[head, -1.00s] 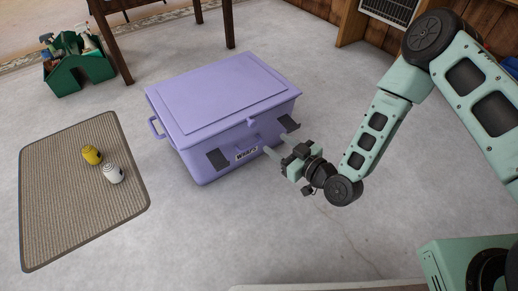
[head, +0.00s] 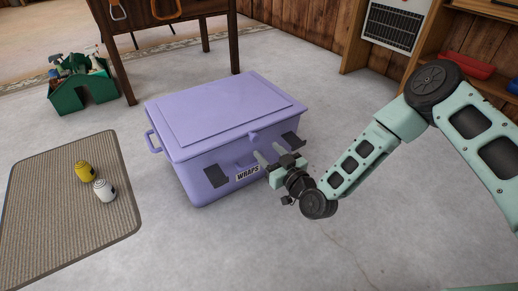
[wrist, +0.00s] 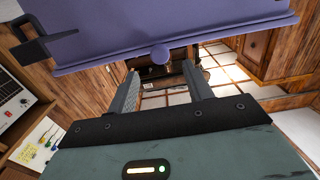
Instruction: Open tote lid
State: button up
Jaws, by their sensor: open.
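The lilac tote (head: 205,185) stands on the floor with its flat lid (head: 225,108) closed. A small rounded tab (head: 253,136) sticks out from the middle of the lid's front edge; it also shows in the wrist view (wrist: 160,55). Two dark latches, left (head: 216,176) and right (head: 291,139), stick out from the tote's front. My gripper (head: 268,152) is open and empty at the front, just below the tab, fingers tilted upward. In the wrist view, the fingers (wrist: 160,84) are spread apart, with the tab visible between their directions; I see no contact.
A label reading WRAPS (head: 248,173) is on the tote's front. A green caddy (head: 85,95) and a wooden table (head: 165,35) stand behind. Floor in front is clear.

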aim_at(256, 139)
jog(key=b+x, duration=0.1)
jog(key=x, duration=0.3)
jog(key=shift+w+a+f+b, duration=0.15)
jog(key=shift+w+f+b, duration=0.05)
jog(key=shift+b, duration=0.2)
jog(key=shift+w+a+r, duration=0.2)
jog(key=shift+w+a, duration=0.2)
jog(key=shift+w, duration=0.2)
grip_shut()
